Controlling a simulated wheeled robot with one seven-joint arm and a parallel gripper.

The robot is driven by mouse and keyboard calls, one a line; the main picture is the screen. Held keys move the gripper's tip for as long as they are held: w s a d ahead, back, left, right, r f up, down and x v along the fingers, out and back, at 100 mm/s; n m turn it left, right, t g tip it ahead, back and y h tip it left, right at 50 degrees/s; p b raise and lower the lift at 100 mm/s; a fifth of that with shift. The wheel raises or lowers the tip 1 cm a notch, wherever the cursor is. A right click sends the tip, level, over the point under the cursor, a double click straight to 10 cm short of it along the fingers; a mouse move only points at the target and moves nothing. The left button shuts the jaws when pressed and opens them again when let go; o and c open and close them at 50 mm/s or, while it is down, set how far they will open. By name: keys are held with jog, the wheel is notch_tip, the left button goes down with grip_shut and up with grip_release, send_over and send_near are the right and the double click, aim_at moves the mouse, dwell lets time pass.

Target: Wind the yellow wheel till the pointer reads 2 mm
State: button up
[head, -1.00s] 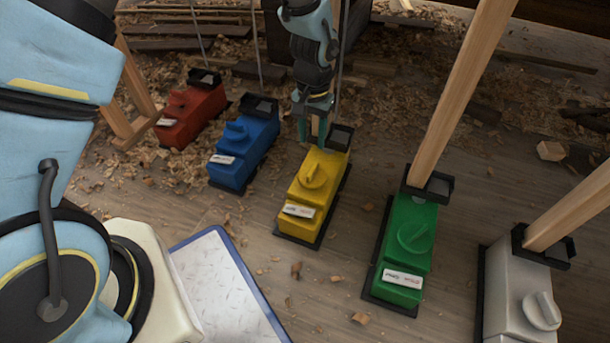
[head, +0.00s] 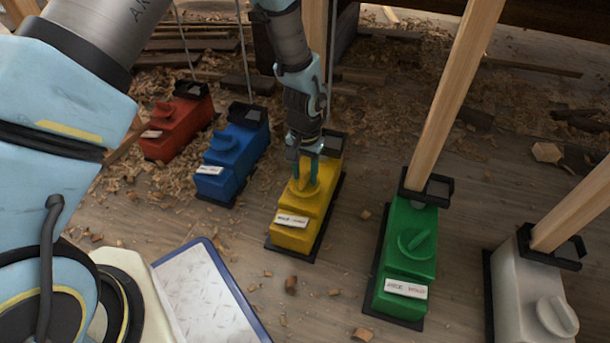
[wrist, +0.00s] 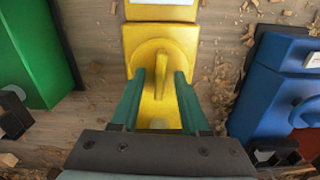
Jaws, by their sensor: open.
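The yellow box (head: 293,231) stands on the floor in the middle of the row, with a white label (head: 292,221) on its near end. Its yellow wheel has a raised grip bar; in the wrist view the wheel (wrist: 160,65) lies ahead of the fingertips. My gripper (head: 306,172) is open above the wheel, one finger on each side of the bar. In the wrist view my gripper (wrist: 160,75) is empty, and I cannot tell whether the fingers touch the wheel. The pointer and its scale are not readable in either view.
A blue box (head: 232,165) and a red box (head: 176,130) stand to the left, a green box (head: 405,262) and a grey box (head: 522,290) to the right. Wooden props (head: 455,90) rise from some boxes. Wood chips litter the floor. A blue-rimmed tray (head: 208,290) is in front.

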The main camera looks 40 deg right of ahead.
grip_shut()
dwell(0.3)
dwell(0.3)
